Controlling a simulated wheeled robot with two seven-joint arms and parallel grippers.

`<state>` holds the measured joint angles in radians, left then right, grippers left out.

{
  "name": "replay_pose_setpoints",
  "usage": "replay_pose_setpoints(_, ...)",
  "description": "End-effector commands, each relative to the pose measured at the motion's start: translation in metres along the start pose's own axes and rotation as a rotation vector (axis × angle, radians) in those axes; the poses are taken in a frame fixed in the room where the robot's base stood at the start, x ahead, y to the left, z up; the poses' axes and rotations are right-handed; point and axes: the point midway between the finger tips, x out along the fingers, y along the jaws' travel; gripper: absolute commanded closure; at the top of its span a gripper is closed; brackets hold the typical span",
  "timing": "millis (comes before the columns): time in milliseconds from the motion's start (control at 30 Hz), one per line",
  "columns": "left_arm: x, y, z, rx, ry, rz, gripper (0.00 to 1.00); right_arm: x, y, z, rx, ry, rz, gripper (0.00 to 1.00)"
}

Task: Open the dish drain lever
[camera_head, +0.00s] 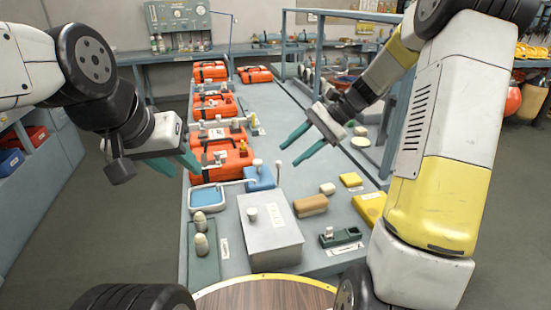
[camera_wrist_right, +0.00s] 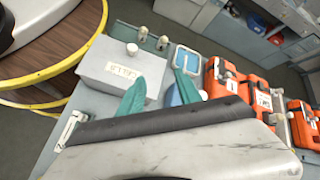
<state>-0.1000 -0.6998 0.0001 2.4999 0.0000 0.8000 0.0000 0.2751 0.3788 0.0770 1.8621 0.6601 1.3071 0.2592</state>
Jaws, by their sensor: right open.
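A shallow dish with a pale blue inside (camera_head: 207,197) sits on the long table, left of centre; it also shows in the right wrist view (camera_wrist_right: 188,60). A thin pale pipe runs from the dish toward a blue block (camera_head: 260,180) with small upright white-knobbed parts. I cannot tell which of these small parts is the drain lever. My right gripper (camera_head: 308,144) is open and empty, above the table and right of the blue block; its teal fingers also show in the wrist view (camera_wrist_right: 160,90). My left gripper (camera_head: 178,164) appears open and empty, beyond the table's left edge.
A grey lidded box (camera_head: 272,235) with a knob stands in front of the dish. Several orange cases (camera_head: 215,107) line the table's far left. A brown block (camera_head: 310,206), yellow pieces (camera_head: 351,180) and a green fixture (camera_head: 340,237) lie at right. A round wooden top (camera_head: 265,294) is nearest.

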Motion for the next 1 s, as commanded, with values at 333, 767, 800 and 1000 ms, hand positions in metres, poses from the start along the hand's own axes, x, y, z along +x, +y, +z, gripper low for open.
replay_pose_setpoints(333,0.000,0.000,0.000,0.000,0.000,0.000,0.64,0.023,-0.010,-0.118,0.364,-0.398,-0.295,0.59)
replay_pose_setpoints(767,0.000,0.000,0.000,0.000,0.000,0.000,0.64,0.037,-0.007,-0.162,0.485,-0.562,-0.436,0.59)
replay_pose_setpoints(800,0.000,0.000,0.000,0.000,0.000,0.000,0.64,0.041,-0.010,-0.159,0.485,-0.562,-0.436,0.59)
replay_pose_setpoints(1000,0.000,0.000,0.000,0.000,0.000,0.000,0.64,0.066,-0.027,-0.146,0.484,-0.560,-0.435,0.59)
